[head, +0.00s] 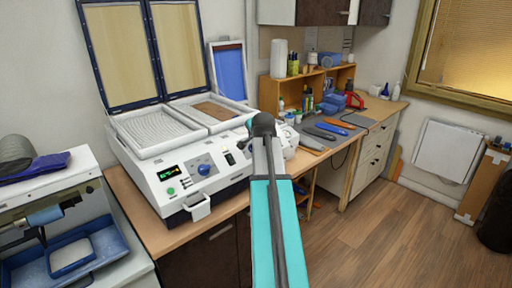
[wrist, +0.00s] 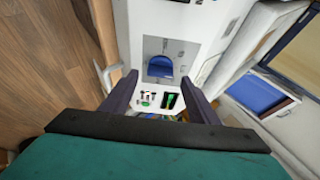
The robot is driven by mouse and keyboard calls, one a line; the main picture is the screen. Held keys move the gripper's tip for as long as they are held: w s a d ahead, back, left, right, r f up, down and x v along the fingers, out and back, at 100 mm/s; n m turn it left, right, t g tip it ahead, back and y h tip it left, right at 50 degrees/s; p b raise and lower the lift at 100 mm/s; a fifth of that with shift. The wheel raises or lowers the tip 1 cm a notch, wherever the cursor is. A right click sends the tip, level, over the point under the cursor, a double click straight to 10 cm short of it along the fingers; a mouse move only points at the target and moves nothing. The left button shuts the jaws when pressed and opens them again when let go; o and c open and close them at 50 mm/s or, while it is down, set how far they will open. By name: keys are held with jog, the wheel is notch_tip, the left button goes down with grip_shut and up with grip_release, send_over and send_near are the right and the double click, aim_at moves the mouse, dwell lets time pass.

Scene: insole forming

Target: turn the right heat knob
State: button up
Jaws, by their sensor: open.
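The white forming machine (head: 160,187) stands on the wooden bench, with a blue knob (head: 204,169) on the left part of its front panel. My arm covers the right part of that panel in the head view, so the right heat knob cannot be made out there. In the wrist view a blue knob (wrist: 160,67) sits on a grey square plate. My gripper (wrist: 159,77) is open, its two dark fingers spread to either side of this knob in the picture. I see no clear contact, and the depth gap is hard to judge.
The machine's two framed lids (head: 122,50) stand open behind its beds. A white tray-like handle (head: 198,207) juts from its front. Tools lie on the bench (head: 335,135) to the right. The wood floor (head: 390,220) at right is clear.

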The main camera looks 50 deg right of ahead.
jog(key=b+v, duration=0.3)
jog(key=v, duration=0.8)
jog(key=shift+r, duration=0.1)
dwell(0.7)
